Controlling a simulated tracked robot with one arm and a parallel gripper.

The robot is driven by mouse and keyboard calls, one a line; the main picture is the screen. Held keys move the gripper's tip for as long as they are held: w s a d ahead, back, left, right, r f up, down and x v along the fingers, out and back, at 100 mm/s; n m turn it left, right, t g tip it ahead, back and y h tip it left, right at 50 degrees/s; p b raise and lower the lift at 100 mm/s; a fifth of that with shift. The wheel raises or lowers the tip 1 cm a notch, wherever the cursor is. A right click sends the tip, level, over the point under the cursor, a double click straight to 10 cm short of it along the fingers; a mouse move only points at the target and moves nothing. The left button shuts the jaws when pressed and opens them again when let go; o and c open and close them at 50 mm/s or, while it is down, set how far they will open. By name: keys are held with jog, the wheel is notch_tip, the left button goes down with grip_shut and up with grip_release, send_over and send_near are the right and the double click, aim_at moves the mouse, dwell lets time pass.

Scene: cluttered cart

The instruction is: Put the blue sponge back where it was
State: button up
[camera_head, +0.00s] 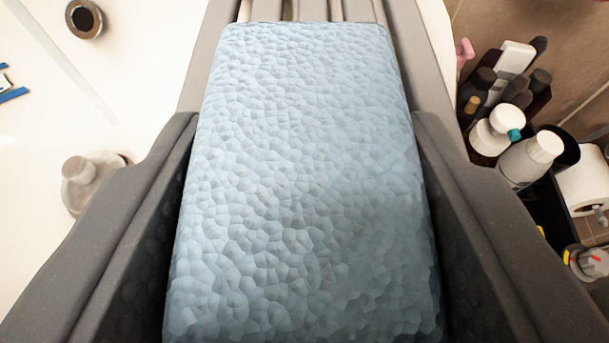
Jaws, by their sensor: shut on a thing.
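The blue sponge (305,180) is a light blue block with a bumpy, cell-like surface. It fills the middle of the view, very close to the camera. My gripper (305,215) is shut on it, with one dark grey finger along its left side and one along its right side. The sponge and the fingers hide much of what lies below and ahead. I cannot tell how far the sponge is above any surface.
At left is a white surface with a dark-rimmed round drain or cup (84,18), a clear bottle (90,180) and a blue-edged item (12,92). At right, several bottles (530,158) crowd together near a paper roll (585,185) and a grey-topped item (590,262). The white surface is mostly clear.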

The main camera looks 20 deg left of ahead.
jog(key=o, duration=1)
jog(key=shift+o, duration=0.2)
jog(key=shift+s+r, duration=0.1)
jog(key=shift+r, duration=0.05)
jog(key=p+v, duration=0.3)
jog(key=v, duration=0.8)
jog(key=shift+s, duration=0.4)
jog(key=shift+d, duration=0.15)
